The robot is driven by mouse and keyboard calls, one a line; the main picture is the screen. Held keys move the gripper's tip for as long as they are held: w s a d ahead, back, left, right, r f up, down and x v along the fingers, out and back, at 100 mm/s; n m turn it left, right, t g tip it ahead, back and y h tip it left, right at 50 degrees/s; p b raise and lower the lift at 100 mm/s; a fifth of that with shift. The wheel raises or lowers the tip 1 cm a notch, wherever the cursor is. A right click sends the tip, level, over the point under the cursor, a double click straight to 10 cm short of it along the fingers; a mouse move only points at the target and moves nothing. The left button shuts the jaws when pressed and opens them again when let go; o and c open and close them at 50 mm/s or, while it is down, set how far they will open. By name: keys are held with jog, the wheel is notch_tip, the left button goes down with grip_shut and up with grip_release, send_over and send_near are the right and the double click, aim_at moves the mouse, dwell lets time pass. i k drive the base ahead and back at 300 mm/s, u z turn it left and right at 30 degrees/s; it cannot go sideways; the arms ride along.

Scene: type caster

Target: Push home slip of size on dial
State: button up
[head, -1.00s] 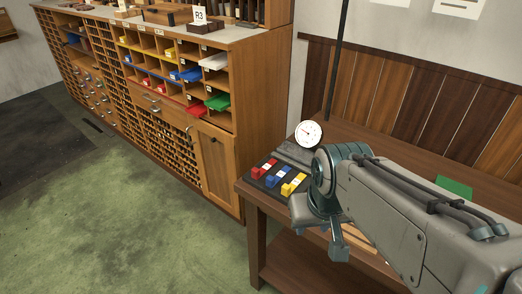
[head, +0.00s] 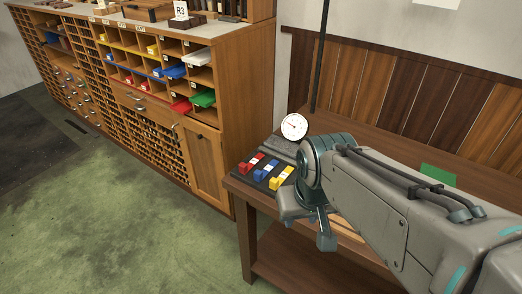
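In the cabinet, white (head: 199,58), blue (head: 170,71), green (head: 203,98) and red (head: 181,104) slips stick out of pigeonholes by differing amounts. My gripper (head: 308,224) hangs at the table's front edge, right of the yellow piece; its fingers are mostly hidden.
The wooden cabinet (head: 236,120) stands left of the table (head: 375,135), with a card marked R3 (head: 181,10) on top. A dark pole (head: 318,60) rises behind the dial. A green sheet (head: 438,174) lies on the table behind my arm. The green floor (head: 110,210) is clear.

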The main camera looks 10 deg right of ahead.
aim_at(259, 175)
jog(key=u, duration=0.6)
jog(key=k, duration=0.65)
jog(key=u, duration=0.5)
jog(key=i, duration=1.1)
jog(key=z, duration=0.85)
